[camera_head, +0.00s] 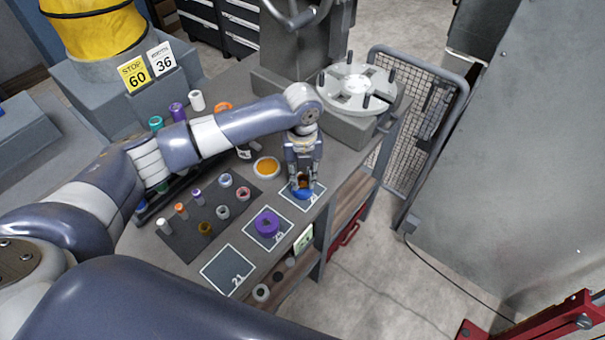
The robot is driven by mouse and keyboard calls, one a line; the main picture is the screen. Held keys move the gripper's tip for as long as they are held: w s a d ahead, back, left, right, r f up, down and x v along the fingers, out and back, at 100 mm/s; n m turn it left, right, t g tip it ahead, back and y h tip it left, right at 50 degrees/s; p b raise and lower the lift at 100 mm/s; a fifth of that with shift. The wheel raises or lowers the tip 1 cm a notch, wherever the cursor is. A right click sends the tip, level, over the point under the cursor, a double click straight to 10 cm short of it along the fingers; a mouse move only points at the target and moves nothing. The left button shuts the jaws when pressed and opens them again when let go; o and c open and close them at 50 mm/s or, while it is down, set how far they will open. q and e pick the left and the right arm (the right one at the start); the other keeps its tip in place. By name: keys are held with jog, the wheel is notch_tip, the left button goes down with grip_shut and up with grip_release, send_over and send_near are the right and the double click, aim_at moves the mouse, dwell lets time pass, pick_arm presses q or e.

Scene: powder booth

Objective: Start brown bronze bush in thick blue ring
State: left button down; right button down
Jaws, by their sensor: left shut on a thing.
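The thick blue ring (304,195) lies on a white-outlined square pad at the right side of the bench. My left gripper (303,180) points down directly over the ring and is shut on the brown bronze bush (302,183). Little of the bush shows between the fingers. It is at the ring's top, but I cannot tell whether its lower end has entered the bore. My right gripper is not in view.
A purple ring (266,223) sits on the neighbouring pad; the pad marked 21 (228,270) is empty. A dark mat (185,244) holds several small bushes and rings. An orange-filled bowl (266,167) stands left of my gripper. A round fixture (357,88) stands behind.

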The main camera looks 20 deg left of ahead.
pick_arm(q)
jog(key=shift+f, duration=0.55)
jog(key=c, duration=1.3)
grip_release()
notch_tip(320, 180, up, 12)
